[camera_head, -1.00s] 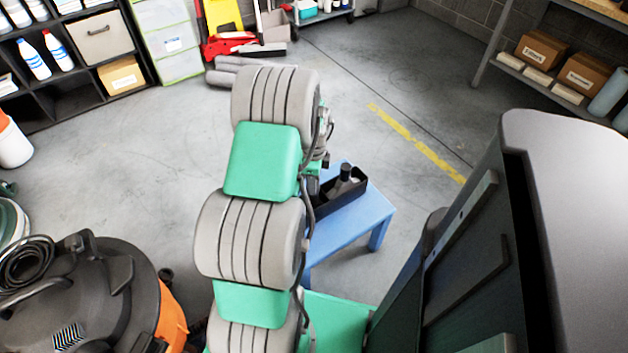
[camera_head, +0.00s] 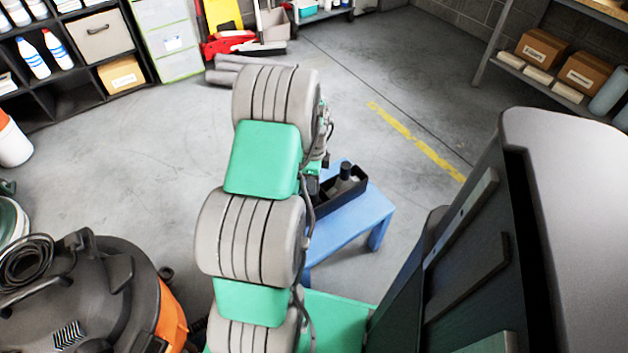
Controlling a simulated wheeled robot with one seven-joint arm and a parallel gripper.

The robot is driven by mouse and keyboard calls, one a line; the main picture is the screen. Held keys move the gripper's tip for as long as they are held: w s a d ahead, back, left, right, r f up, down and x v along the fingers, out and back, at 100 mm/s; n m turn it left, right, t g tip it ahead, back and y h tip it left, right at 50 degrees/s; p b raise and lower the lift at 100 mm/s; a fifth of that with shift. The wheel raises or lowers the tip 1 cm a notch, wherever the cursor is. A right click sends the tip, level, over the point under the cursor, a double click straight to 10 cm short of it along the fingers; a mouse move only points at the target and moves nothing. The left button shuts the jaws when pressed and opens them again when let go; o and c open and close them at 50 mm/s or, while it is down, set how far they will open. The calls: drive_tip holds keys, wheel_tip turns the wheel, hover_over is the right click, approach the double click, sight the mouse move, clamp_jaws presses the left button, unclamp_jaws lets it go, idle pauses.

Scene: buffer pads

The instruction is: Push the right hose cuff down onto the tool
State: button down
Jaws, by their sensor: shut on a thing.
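A low blue table (camera_head: 350,228) stands on the floor right of my arm. A black open tray (camera_head: 340,198) sits on it. A dark upright piece with a rounded top (camera_head: 345,172) stands in the tray; it may be a cuff or tool part, but I cannot tell which. My grey and green arm covers the left end of the tray and part of the table. Only wrist hardware shows at the arm's right edge. My gripper's fingers are hidden behind the arm, and I cannot see the right hose cuff or its contact with the tool.
A black and orange shop vacuum (camera_head: 95,295) stands at the lower left. A cubby shelf (camera_head: 75,75) is at the back left, and a shelf with cardboard boxes (camera_head: 540,50) at the back right. The floor between them is mostly clear.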

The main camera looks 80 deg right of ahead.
drive_tip(key=c, duration=0.8)
unclamp_jaws()
